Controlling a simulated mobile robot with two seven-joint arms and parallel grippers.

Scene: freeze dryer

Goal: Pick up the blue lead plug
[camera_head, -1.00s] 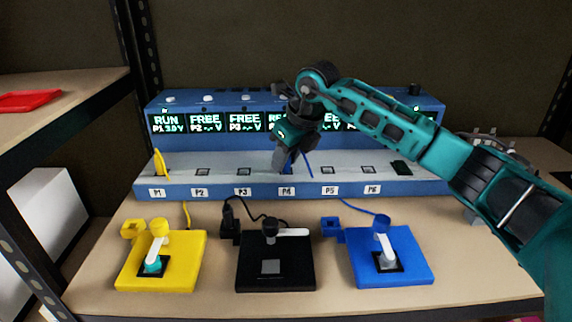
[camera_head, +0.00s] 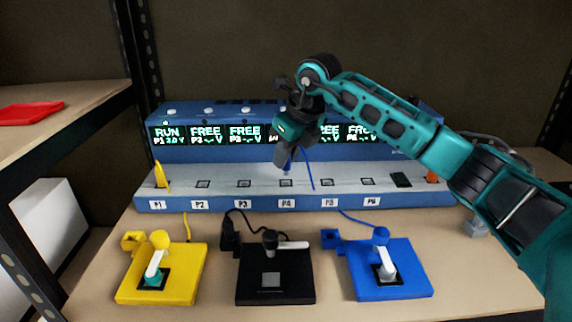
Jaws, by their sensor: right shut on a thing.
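The blue lead plug (camera_head: 287,168) is in the jaws of my right gripper (camera_head: 284,155), which points down at the P4 position of the blue dock. My right gripper is shut on it, and its fingers hide most of the plug. The plug appears just above the P4 socket (camera_head: 286,183). The thin blue lead (camera_head: 308,170) hangs down from it to the right. The blue board (camera_head: 400,276) with its white lever is at the front right. My left gripper is not in view.
The dock (camera_head: 220,203) has a row of sockets, P1 to P6. A yellow plug (camera_head: 161,174) stands at P1. Yellow (camera_head: 188,284) and black (camera_head: 290,291) boards lie in front. A shelf with a red tray (camera_head: 30,112) is at the left.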

